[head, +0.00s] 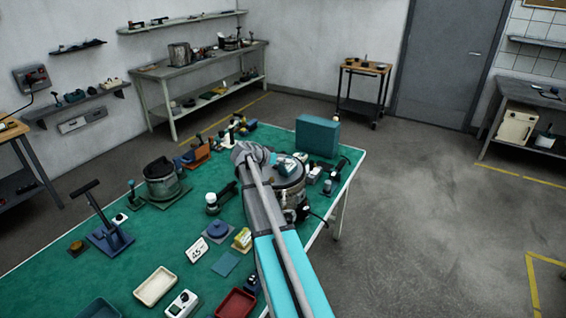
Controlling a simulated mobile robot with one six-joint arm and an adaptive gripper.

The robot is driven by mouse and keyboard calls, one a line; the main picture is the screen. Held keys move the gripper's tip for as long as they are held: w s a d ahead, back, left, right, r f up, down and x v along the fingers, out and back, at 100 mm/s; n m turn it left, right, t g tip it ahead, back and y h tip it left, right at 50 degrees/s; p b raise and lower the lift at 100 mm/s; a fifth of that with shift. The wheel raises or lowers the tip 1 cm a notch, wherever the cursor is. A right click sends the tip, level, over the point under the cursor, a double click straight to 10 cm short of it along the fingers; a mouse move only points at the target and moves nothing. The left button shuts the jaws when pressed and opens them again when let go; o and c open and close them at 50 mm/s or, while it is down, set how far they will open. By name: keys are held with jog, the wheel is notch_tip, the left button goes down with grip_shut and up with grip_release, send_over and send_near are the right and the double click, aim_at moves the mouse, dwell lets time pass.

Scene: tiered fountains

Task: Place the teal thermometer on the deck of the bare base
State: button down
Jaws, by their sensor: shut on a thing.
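My gripper (273,160) is over the far right part of the green-topped table, at the end of my arm. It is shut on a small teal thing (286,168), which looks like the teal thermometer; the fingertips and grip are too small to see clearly. Just beneath and beside it stands a round, silver metal body (292,187), partly hidden by my arm. I cannot tell whether this is the bare base, or whether the teal thing touches it.
A teal box (317,136) stands behind, at the table's far edge. A dark pot-like device (162,180) and a blue T-handled stand (108,232) are left. Small items crowd around the silver body. Trays (155,287) lie in front. Bare green surface shows at left centre.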

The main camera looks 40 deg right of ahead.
jog(key=shift+c, duration=1.5)
grip_release()
jog(key=shift+a+r+p, duration=0.3)
jog(key=shift+a, duration=0.05)
jog(key=p+v, duration=0.5)
jog(key=v, duration=0.6)
jog(key=shift+a+f, duration=0.1)
